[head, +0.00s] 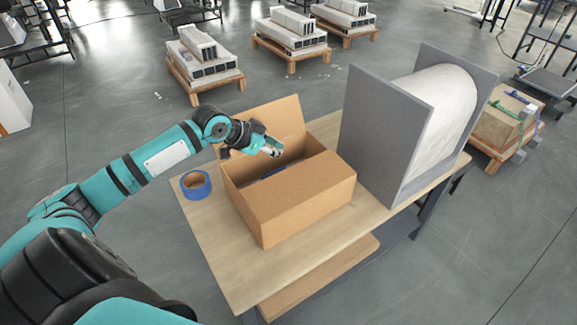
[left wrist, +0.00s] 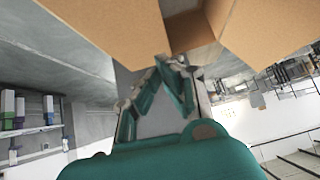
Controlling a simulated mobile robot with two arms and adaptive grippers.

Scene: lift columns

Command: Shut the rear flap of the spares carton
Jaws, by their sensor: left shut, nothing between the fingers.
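The spares carton (head: 305,212) is a brown cardboard box on a wooden table. Its rear flap (head: 280,118) stands up at the far side, leaning back. The near flap (head: 300,187) lies over the front of the top, and the opening between them shows a dark inside with a bit of blue. My left gripper (head: 275,152) is shut and empty, above the opening on the near side of the rear flap. I cannot tell whether it touches the flap. In the left wrist view, the fingers (left wrist: 172,62) are together below brown cardboard (left wrist: 105,22). My right gripper is not in view.
A roll of blue tape (head: 196,184) lies on the table (head: 212,240) left of the carton. A grey-sided stand (head: 385,130) with a white roll stands close to the carton's right. Loaded pallets (head: 205,70) stand on the floor behind.

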